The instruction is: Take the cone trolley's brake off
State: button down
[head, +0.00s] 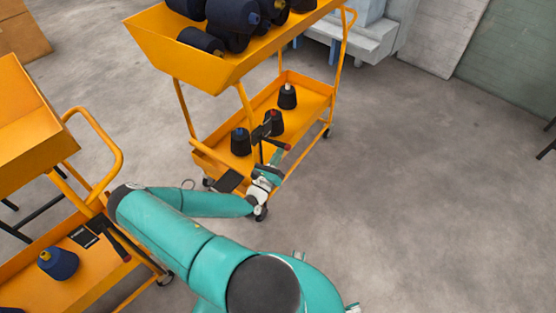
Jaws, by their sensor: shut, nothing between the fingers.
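The cone trolley (205,71) in the middle is orange, with dark yarn cones in its top tray and a few on its lower shelf. A dark lever with a red tip (286,147), seemingly its brake lever, shows at the near end of the lower shelf. My gripper (274,160) is shut and empty at that near end, close below the lever. I cannot tell whether it touches the lever. My own wrist and the small size hide the lever's mount and part of the near caster.
A second orange trolley (92,185) stands at the left, with a blue cone (58,263) and a similar red-tipped black lever (118,243). A grey machine (360,40) stands behind. The concrete floor (420,200) to the right is clear.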

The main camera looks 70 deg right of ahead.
jog(key=shift+w+r+n+t, duration=0.2)
jog(key=shift+r+n+t, duration=0.6)
jog(key=shift+r+n, duration=0.5)
jog(key=shift+f+n, duration=0.15)
jog(key=shift+n, duration=0.15)
dwell(0.6)
jog(key=d+f+v, duration=0.1)
jog(key=f+v, duration=0.1)
jog(key=v, duration=1)
jog(key=shift+a+f, duration=0.45)
jog(key=shift+f, duration=0.05)
